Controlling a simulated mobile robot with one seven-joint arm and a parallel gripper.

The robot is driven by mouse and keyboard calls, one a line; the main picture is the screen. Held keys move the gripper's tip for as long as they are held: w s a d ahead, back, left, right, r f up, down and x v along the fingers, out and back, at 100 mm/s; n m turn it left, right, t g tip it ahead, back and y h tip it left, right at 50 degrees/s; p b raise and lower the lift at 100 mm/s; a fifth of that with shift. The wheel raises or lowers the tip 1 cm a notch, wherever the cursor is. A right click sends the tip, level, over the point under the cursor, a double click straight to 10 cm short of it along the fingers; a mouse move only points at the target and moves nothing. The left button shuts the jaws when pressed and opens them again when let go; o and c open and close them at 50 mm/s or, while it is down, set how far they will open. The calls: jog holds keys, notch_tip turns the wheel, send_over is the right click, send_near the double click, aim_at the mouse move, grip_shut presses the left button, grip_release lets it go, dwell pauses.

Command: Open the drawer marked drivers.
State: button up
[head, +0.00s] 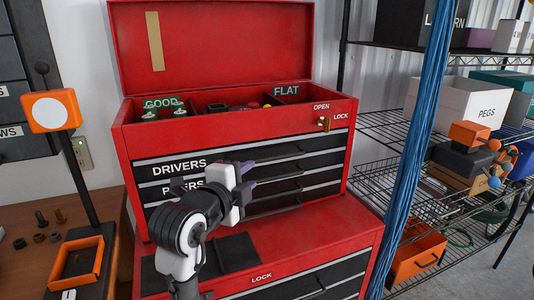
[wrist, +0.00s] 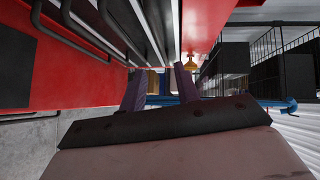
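The red tool chest (head: 128,140) has several black-fronted drawers. The top one, the drivers drawer (head: 180,166), is marked in white letters and looks flush with the chest. Its dark bar handle (head: 278,155) runs across the right part of its front. The drawer marked with a partly covered label is below it. My gripper (head: 249,176) is in front of the chest, its fingers pointing right near the handles. In the wrist view my gripper (wrist: 160,78) has its two purple fingers apart with nothing between them. The drawer handles (wrist: 122,30) show at upper left, beside the fingers.
The chest lid (head: 215,45) stands open. A key (head: 324,124) sticks out by the lock. Blue cables (head: 420,130) hang right of the chest, before a wire shelf (head: 385,130). A workbench (head: 30,260) with an orange tray (head: 76,263) stands left.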

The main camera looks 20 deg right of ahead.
aim_at(268, 161)
jog(key=p+x, duration=0.3)
jog(key=x, duration=0.8)
jog(key=shift+w+r, duration=0.1)
jog(key=shift+r, duration=0.05)
jog(key=shift+p+x, duration=0.35)
jog(key=shift+x, duration=0.5)
jog(key=shift+c, duration=0.2)
grip_shut()
